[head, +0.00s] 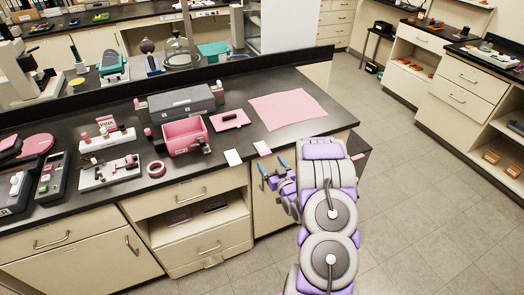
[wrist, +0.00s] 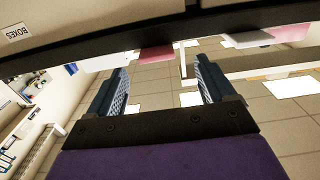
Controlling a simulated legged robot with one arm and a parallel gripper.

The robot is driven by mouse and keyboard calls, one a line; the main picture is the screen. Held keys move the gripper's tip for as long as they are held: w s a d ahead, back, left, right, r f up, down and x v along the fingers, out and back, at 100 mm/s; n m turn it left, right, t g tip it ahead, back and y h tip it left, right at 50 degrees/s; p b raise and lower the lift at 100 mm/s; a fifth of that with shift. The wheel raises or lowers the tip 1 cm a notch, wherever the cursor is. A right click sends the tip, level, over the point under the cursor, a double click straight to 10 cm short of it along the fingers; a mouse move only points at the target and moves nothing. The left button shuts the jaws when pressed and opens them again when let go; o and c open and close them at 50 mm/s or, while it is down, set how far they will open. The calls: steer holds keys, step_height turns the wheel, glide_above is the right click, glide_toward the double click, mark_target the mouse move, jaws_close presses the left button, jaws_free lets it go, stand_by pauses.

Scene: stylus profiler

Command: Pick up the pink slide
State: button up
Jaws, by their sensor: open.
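A white card (head: 233,157) lies left of the slide. A large pink mat (head: 287,110), a pink bin (head: 185,136) and a pink tray (head: 230,120) stand behind on the counter (head: 245,137). The floor (head: 410,190) to the right is clear.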

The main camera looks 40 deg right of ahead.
mark_target(267, 154)
steer(key=b+x, duration=0.1)
steer(key=x, duration=0.4)
steer(key=shift+w+d+b, duration=0.2)
steer(key=shift+d+b, duration=0.05)
steer(key=shift+b, duration=0.05)
steer(key=shift+s+d, duration=0.1)
steer(key=shift+d, duration=0.1)
steer(key=shift+c, duration=1.4)
steer(key=c, duration=0.8)
steer(key=shift+r, duration=0.1)
